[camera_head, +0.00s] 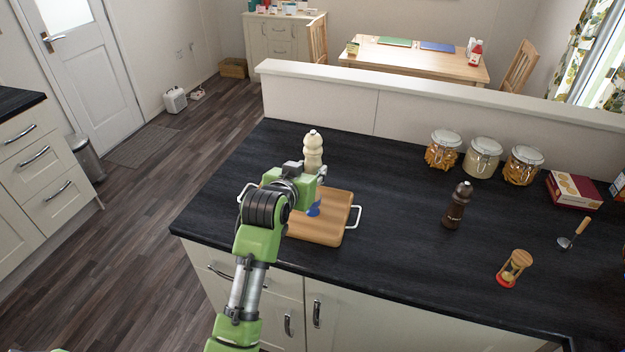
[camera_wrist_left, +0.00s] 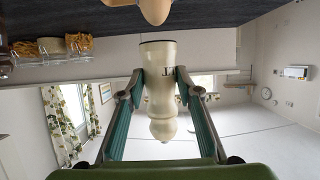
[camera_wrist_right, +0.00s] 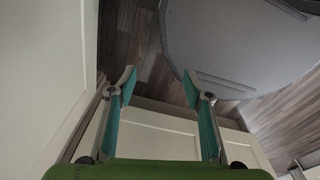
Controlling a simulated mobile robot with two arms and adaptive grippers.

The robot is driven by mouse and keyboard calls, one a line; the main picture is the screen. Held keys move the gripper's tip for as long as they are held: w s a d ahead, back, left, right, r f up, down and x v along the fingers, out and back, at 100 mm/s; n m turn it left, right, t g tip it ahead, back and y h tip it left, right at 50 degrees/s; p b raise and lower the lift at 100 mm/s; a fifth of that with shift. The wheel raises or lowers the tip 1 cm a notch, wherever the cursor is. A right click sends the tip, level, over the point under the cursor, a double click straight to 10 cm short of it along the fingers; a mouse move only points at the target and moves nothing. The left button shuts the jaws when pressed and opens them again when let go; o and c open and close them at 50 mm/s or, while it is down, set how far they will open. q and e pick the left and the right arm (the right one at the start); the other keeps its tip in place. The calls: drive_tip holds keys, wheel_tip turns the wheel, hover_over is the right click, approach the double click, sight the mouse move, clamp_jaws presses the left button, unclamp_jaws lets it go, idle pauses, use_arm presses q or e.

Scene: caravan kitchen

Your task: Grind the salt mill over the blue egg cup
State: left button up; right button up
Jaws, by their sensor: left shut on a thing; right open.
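My left gripper (camera_head: 312,174) is shut on the cream salt mill (camera_head: 313,150) and holds it upright above the far side of a wooden board (camera_head: 322,234). In the left wrist view the salt mill (camera_wrist_left: 160,85) stands between both fingers, with dark lettering partly hidden by one finger. The blue egg cup (camera_head: 314,209) is on the board, mostly hidden behind my left wrist. A tan rounded thing (camera_wrist_left: 155,10) shows at the top edge of the left wrist view, cut off. My right gripper (camera_wrist_right: 160,86) is open and empty, beside pale panels and above the floor.
A low wall (camera_head: 430,120) backs the counter.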

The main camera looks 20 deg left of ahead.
drive_tip(key=w+a+r+t+y, duration=0.1)
drive_tip(key=w+a+r+t, duration=0.15)
drive_tip(key=w+a, duration=0.45)
drive_tip(key=w+a+r+t+y, duration=0.15)
drive_tip(key=w+a+r, duration=0.25)
drive_tip(key=w, duration=0.7)
drive_tip(key=w+a+r+t+y, duration=0.25)
drive_tip(key=w+a, duration=0.25)
drive_tip(key=w, duration=0.4)
drive_tip(key=w+a+r+n+g+y, duration=0.1)
drive_tip(key=w+a+r+y, duration=0.25)
drive_tip(key=a+r, duration=0.55)
drive_tip(key=w+a+r+n+g+y, duration=0.1)
drive_tip(key=w+a+r+g+y, duration=0.2)
drive_tip(key=a+r, duration=0.65)
drive_tip(key=s+a+r+n+g+y, duration=0.2)
drive_tip(key=a+r+n+g, duration=0.1)
drive_tip(key=r, duration=0.5)
drive_tip(key=s+a+r+n+g+y, duration=0.1)
drive_tip(key=a+r+n+g+y, duration=0.25)
drive_tip(key=r, duration=0.45)
drive_tip(key=t, duration=0.7)
approach(315, 139)
drive_tip(key=shift+y, duration=0.3)
drive_tip(key=x, duration=0.3)
drive_tip(key=w+f+x, duration=0.1)
drive_tip(key=x, duration=0.7)
drive_tip(key=shift+w+d+f, duration=0.25)
drive_tip(key=shift+f, duration=0.05)
